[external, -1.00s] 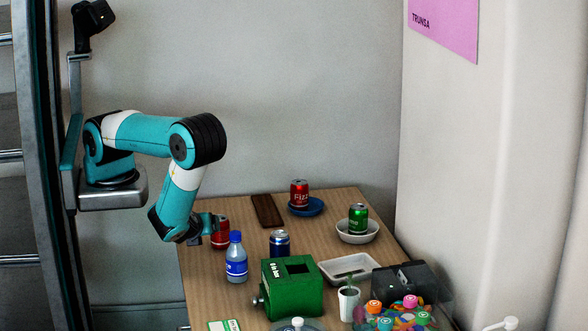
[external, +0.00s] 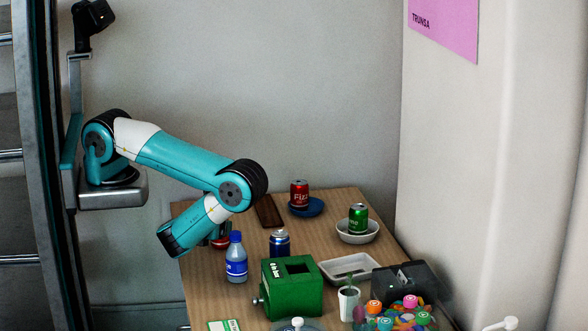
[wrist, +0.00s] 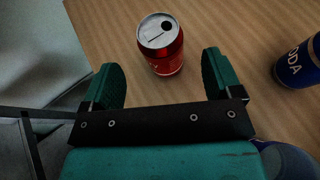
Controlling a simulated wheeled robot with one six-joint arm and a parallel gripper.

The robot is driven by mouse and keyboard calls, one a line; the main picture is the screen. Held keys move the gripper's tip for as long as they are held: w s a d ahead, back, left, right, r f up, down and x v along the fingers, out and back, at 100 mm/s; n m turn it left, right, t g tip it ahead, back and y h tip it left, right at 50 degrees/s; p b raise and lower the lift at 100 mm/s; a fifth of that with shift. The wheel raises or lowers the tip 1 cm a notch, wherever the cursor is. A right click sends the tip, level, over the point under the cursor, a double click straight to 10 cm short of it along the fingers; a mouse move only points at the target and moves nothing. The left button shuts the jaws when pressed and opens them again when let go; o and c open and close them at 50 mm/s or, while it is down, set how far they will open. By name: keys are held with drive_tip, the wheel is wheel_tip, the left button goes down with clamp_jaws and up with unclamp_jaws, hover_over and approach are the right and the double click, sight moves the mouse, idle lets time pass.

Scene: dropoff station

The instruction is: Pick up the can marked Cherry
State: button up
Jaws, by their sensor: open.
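A red can (wrist: 162,58) with a silver top stands upright on the table in the wrist view. Only a scrap of its label shows, seemingly ending in Y, so I cannot read the full name. In the external view the can (external: 222,241) is mostly hidden behind my arm. My gripper (wrist: 162,72) is open, its two teal fingers apart on the left and right of the can's lower part. The can looks centred and slightly ahead of the fingers; I see no contact. Another red can (external: 299,194), marked Fizz, stands on a blue plate at the back.
A blue soda can (external: 279,243) and a bottle (external: 236,260) stand close to the right. A green box (external: 292,290), a white tray (external: 326,271), a green can (external: 358,219) in a white bowl and a brown board (external: 267,211) are also on the table.

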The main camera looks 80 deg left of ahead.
drive_tip(key=shift+p+x, duration=0.65)
drive_tip(key=shift+x, duration=2.5)
drive_tip(key=c, duration=1)
drive_tip(key=shift+r, duration=0.15)
